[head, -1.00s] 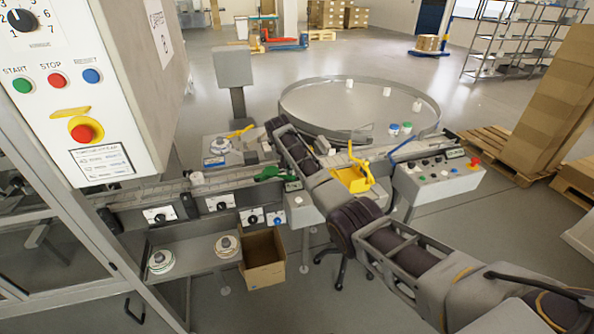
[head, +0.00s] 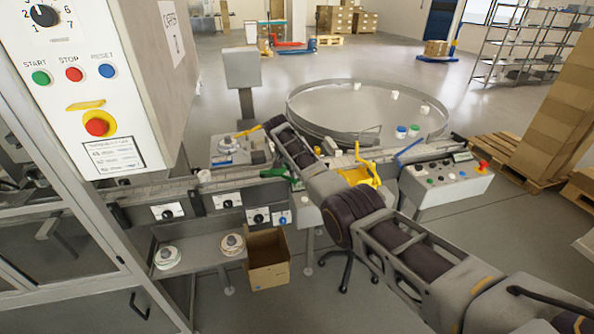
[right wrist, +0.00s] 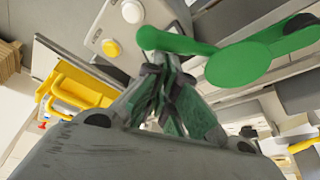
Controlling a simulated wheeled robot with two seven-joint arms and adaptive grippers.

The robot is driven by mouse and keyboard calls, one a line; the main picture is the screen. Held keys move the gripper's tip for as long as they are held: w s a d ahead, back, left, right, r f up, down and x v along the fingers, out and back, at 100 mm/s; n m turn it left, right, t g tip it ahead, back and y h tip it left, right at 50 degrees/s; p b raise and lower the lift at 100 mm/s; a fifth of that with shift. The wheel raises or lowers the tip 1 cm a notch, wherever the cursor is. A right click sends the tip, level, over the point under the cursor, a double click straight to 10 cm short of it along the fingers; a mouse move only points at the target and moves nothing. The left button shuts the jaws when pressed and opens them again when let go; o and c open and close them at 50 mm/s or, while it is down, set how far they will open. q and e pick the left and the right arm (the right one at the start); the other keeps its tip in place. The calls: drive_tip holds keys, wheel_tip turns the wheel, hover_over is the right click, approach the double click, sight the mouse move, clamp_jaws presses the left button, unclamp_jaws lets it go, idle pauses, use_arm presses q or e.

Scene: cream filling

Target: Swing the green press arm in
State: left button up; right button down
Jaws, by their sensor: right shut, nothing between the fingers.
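The green press arm (head: 275,173) is at the conveyor line in the head view, partly hidden by my right arm. In the right wrist view the green press arm (right wrist: 240,64) spans the upper right, with a wide rounded end. My right gripper (right wrist: 163,72) is shut and empty in that view. Its fingertips are close beside the green arm's left part; I cannot tell whether they touch. In the head view my right arm's links hide this gripper. My left gripper is not in view.
A yellow bracket (head: 361,173) stands just right of my arm, with a control box (head: 445,183) beyond it. A round table (head: 340,108) is behind. A cardboard box (head: 268,270) and a shelf with two round pieces are below the line. A control panel (head: 85,90) fills the left.

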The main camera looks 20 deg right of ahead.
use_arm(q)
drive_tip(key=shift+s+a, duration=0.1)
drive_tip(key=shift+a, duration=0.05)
use_arm(e)
drive_tip(key=shift+s+a+m, duration=0.35)
drive_tip(key=shift+a+m, duration=0.1)
drive_tip(key=shift+m, duration=0.15)
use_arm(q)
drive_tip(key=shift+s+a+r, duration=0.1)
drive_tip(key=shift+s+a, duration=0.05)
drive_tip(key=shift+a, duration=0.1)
use_arm(e)
drive_tip(key=shift+s+a, duration=0.25)
drive_tip(key=shift+a, duration=0.1)
drive_tip(key=shift+d, duration=0.1)
